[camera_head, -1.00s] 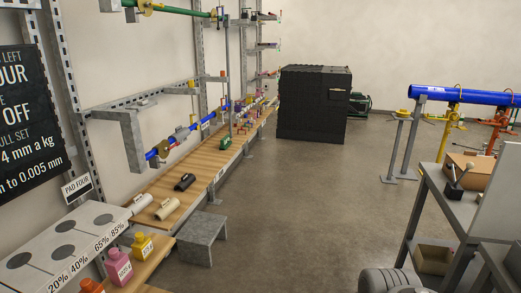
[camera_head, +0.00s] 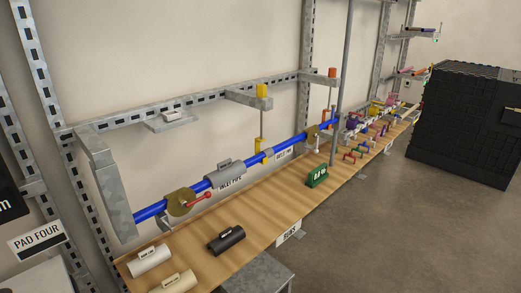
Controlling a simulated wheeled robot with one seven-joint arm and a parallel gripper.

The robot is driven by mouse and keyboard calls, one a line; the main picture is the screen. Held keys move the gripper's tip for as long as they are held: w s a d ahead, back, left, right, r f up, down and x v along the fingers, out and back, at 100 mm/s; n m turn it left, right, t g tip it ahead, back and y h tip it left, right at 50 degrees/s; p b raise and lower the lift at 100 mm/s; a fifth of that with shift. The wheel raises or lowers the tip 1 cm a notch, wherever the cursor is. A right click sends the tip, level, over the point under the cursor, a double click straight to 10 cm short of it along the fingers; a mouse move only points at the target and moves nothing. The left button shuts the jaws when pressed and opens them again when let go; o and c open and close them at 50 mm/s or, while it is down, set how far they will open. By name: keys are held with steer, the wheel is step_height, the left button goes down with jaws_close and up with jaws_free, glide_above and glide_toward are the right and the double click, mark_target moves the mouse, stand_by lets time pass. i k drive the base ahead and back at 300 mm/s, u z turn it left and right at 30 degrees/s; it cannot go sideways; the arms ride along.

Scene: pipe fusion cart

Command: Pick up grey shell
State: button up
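A grey half-round shell (camera_head: 222,173) with a handle on top sits on the blue pipe (camera_head: 152,211), above a label reading INLET PIPE. Three similar handled shells lie apart on the wooden bench (camera_head: 262,215): a whitish one (camera_head: 150,261) at the near left, a cream one (camera_head: 174,284) cut by the lower edge, and a black one (camera_head: 227,240). The whitish one could also pass for pale grey. My gripper is not in view.
A brass-coloured flange with a red handle (camera_head: 180,202) is on the pipe left of the grey shell. A green block (camera_head: 317,177) stands on the bench. A grey upright post (camera_head: 340,80) rises behind it. A black cabinet (camera_head: 465,125) stands right; open floor (camera_head: 380,240) lies in front.

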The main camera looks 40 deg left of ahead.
mark_target(227, 170)
steer(key=i, duration=1.85)
steer(key=u, duration=4.15)
